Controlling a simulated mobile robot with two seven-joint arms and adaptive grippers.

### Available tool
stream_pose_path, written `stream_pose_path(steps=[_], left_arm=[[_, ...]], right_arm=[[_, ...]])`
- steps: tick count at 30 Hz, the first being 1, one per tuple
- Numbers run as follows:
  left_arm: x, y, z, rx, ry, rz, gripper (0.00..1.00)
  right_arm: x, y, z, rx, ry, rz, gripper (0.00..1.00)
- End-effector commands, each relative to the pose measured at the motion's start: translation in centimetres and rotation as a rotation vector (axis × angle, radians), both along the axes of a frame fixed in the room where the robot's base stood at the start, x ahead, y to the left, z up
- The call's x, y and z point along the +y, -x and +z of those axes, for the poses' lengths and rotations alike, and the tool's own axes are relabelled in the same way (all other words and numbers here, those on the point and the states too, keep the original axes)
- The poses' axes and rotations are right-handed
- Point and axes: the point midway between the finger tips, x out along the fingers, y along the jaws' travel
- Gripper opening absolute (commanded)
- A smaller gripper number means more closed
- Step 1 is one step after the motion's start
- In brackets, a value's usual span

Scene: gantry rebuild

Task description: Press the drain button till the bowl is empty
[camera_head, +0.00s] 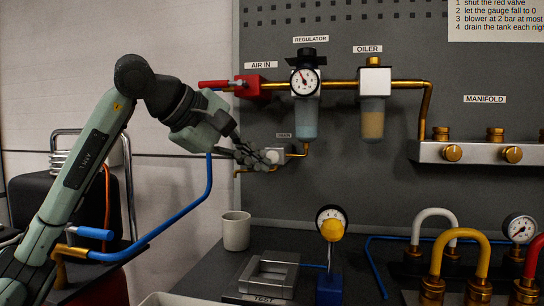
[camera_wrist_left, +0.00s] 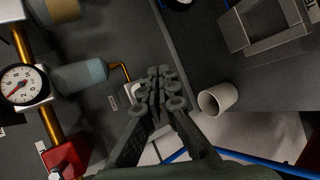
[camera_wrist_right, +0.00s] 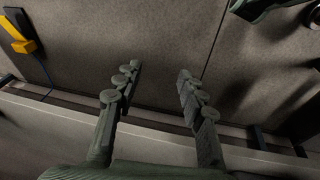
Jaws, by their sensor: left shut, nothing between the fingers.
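The regulator bowl (camera_head: 305,118) hangs under the gauge and looks bluish; it also shows in the left wrist view (camera_wrist_left: 82,76). How much liquid it holds is hard to tell. A small brass pipe runs from below it to a grey drain block (camera_head: 276,156) under the DRAIN label (camera_head: 284,135). My left gripper (camera_head: 262,160) is shut and empty, its fingertips at the block's left side. In the left wrist view the shut fingertips (camera_wrist_left: 160,85) overlap the block. My right gripper (camera_wrist_right: 158,74) is open and empty.
A white cup (camera_head: 236,231) stands on the bench below the drain block. The oiler (camera_head: 373,118) and manifold (camera_head: 480,153) are to the right. A red valve handle (camera_head: 214,84) is above my left gripper.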

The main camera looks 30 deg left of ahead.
Motion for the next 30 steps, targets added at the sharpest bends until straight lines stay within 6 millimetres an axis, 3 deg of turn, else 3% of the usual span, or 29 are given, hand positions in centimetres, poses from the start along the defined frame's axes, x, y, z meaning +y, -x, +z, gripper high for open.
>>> stream_pose_path(steps=[6, 13, 30], left_arm=[[0.8, -3.2, 0.1, 0.004, 0.002, -0.001, 0.00], [1.3, -5.3, 0.1, 0.002, 0.001, -0.001, 0.00], [1.5, -5.9, 0.0, 0.001, -0.001, -0.001, 0.00]], right_arm=[[0.1, 0.0, -1.9, 0.008, -0.010, 0.002, 0.40], [0.0, 0.8, -4.2, 0.023, -0.012, 0.007, 0.40], [-0.1, 1.1, -5.1, 0.027, -0.012, 0.008, 0.40]])
